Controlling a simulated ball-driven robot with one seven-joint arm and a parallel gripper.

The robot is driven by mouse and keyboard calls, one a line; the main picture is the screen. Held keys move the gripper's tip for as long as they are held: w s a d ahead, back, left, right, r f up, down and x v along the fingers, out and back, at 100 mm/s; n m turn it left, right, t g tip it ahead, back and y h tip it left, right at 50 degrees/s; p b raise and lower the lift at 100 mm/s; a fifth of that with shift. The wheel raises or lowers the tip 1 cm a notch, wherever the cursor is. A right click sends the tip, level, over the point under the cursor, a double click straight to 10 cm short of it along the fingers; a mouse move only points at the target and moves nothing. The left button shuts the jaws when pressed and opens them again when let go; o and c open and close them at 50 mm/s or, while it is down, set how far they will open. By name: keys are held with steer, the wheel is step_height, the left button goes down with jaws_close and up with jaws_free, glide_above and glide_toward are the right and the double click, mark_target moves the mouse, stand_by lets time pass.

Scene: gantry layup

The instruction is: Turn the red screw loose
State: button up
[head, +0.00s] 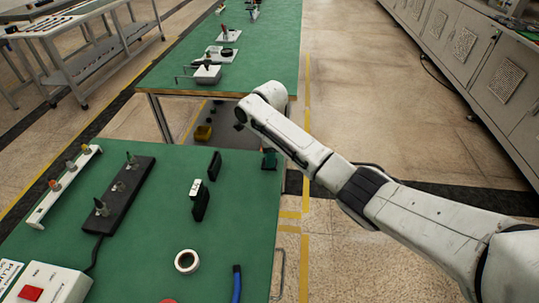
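A white rail (65,185) lies at the left edge of the near green table and carries several small upright screw-like pieces. The nearest of these, a reddish one (54,185), looks most like the red screw, but it is too small to be sure. My arm reaches in from the lower right, and its far end hangs over the far right part of the near table. The arm is well apart from the white rail.
A black rail (122,196) with grey and green-tipped pieces stands beside the white rail. A box with a red button (31,293), a tape roll (187,261), black blocks (200,203) and a blue-handled tool (236,284) share the table. Another green table (265,50) stands beyond a gap.

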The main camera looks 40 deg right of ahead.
jaws_close()
